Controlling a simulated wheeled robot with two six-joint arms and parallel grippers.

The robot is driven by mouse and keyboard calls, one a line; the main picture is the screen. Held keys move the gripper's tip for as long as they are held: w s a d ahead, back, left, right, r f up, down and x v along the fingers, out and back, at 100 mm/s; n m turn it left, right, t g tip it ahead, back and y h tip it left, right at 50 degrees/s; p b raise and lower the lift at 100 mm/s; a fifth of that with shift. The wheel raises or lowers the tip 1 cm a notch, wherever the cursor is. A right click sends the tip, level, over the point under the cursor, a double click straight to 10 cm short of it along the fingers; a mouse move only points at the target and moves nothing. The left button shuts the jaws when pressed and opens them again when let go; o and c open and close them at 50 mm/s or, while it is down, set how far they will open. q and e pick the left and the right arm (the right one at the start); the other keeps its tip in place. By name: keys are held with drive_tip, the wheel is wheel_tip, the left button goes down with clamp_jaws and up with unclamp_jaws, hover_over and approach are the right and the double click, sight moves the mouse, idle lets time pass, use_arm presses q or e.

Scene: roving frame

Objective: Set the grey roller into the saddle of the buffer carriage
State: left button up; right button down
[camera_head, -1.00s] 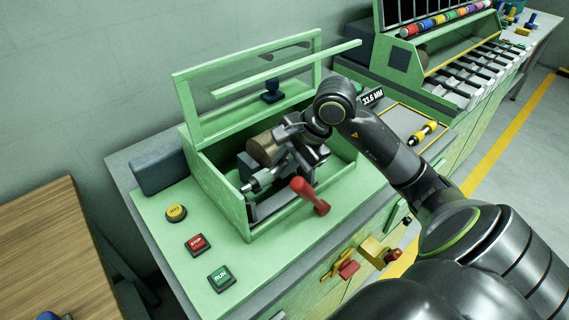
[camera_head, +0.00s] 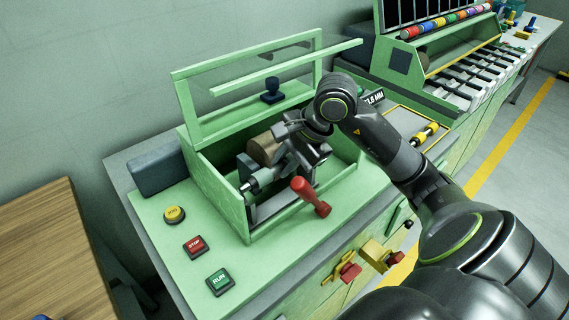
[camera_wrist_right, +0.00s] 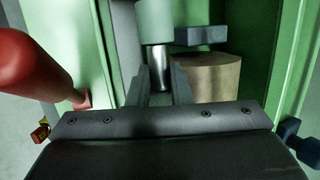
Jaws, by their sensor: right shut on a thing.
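The grey roller (camera_head: 262,179) lies in the open green box of the machine, and its grey-green body (camera_wrist_right: 155,22) and shiny metal shaft show in the right wrist view. My right gripper (camera_wrist_right: 158,82) is shut on the roller, with its two fingers on either side of the metal shaft. In the head view the right gripper (camera_head: 292,150) reaches down into the box, and its wrist hides much of the inside. I cannot make out the carriage's saddle or whether the roller touches it. My left gripper is not in view.
A brown cylinder (camera_head: 263,149) lies close beside the gripper. A red-handled lever (camera_head: 310,196) stands at the box's front. The framed lid (camera_head: 250,75) is raised behind. STOP (camera_head: 194,246) and RUN (camera_head: 220,282) buttons sit at the front left. A wooden table (camera_head: 45,250) stands left.

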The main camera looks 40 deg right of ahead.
idle(0.4)
drive_tip(key=shift+f+b, duration=0.3)
drive_tip(key=shift+b, duration=0.1)
drive_tip(key=shift+r, duration=0.1)
drive_tip(key=c, duration=1.6)
unclamp_jaws()
drive_tip(key=o, duration=0.4)
drive_tip(key=shift+s+r, duration=0.15)
drive_tip(key=shift+c, duration=0.2)
drive_tip(key=shift+c, duration=0.4)
drive_tip(key=o, duration=0.4)
drive_tip(key=shift+o, duration=0.3)
